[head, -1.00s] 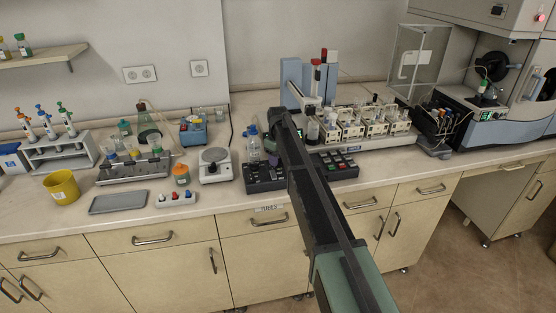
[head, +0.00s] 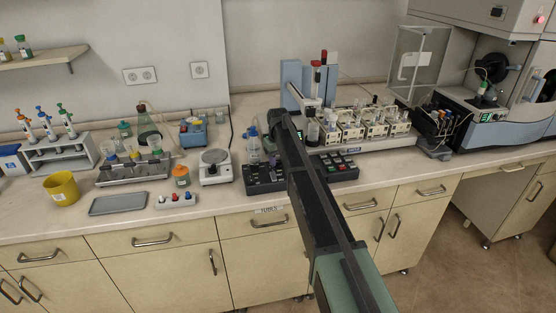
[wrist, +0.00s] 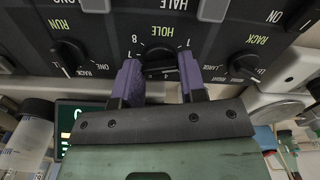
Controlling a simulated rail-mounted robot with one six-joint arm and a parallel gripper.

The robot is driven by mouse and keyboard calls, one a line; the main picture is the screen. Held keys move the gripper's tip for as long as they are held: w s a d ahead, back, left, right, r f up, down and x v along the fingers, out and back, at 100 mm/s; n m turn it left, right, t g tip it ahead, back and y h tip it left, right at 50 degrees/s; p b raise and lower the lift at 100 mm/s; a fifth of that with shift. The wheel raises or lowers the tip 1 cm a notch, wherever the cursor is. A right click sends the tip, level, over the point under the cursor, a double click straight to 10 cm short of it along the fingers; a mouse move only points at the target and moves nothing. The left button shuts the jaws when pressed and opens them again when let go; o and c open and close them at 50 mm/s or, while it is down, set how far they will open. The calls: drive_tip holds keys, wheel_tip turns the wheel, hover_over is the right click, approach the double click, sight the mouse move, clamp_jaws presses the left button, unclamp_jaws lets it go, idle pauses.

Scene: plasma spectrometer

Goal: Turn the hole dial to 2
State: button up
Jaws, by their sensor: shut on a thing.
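The hole dial (wrist: 160,57) is a black knob on a dark panel, under the label HOLE, in the wrist view. The digits 8, 1 and 4 show around it; which digit it points to is unclear. My gripper (wrist: 159,68) has its two purple fingers on either side of the knob and is shut on it. In the head view my arm hides the gripper and the dial. The black control panel (head: 265,180) shows beside the arm.
The RUN dial (wrist: 69,55) and RACK dial (wrist: 243,63) flank the hole dial closely. A bottle (wrist: 28,135) stands near the gripper. A rack of sample holders (head: 365,125) stands behind the panel.

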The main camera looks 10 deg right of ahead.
drive_tip(key=shift+m, duration=1.4)
drive_tip(key=o, duration=0.9)
wheel_tip(320, 180, up, 11)
drive_tip(key=p, duration=1.1)
drive_tip(key=shift+f, duration=0.1)
